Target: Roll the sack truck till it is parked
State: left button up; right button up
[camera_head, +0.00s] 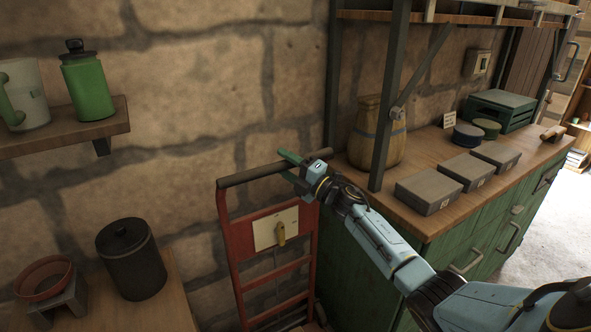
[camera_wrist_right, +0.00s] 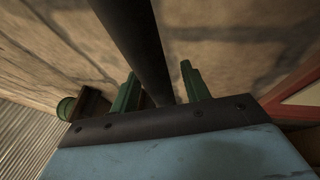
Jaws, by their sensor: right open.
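The red sack truck (camera_head: 236,242) stands upright against the stone wall, left of the green cabinet. Its dark handle bar (camera_head: 250,174) runs across the top. A pale plate (camera_head: 275,229) with a yellow tag or knob is fixed on its frame. My right gripper (camera_head: 291,158) is at the right part of the handle bar, with its green fingers open. In the right wrist view the bar (camera_wrist_right: 141,40) runs between the two open fingers (camera_wrist_right: 160,92), with no grip on it. The foot of the truck is cut off below. My left gripper is not in view.
A wooden-topped green cabinet (camera_head: 440,225) stands right of the truck, with grey boxes (camera_head: 428,190) and a woven jar (camera_head: 377,135) on it. A low bench with a black canister (camera_head: 131,259) stands at left. A shelf (camera_head: 70,132) hangs above it. Bright floor shows at far right.

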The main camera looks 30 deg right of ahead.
jog(key=v, duration=1.3)
jog(key=shift+s, duration=0.2)
jog(key=shift+d+r, duration=0.1)
dwell(0.7)
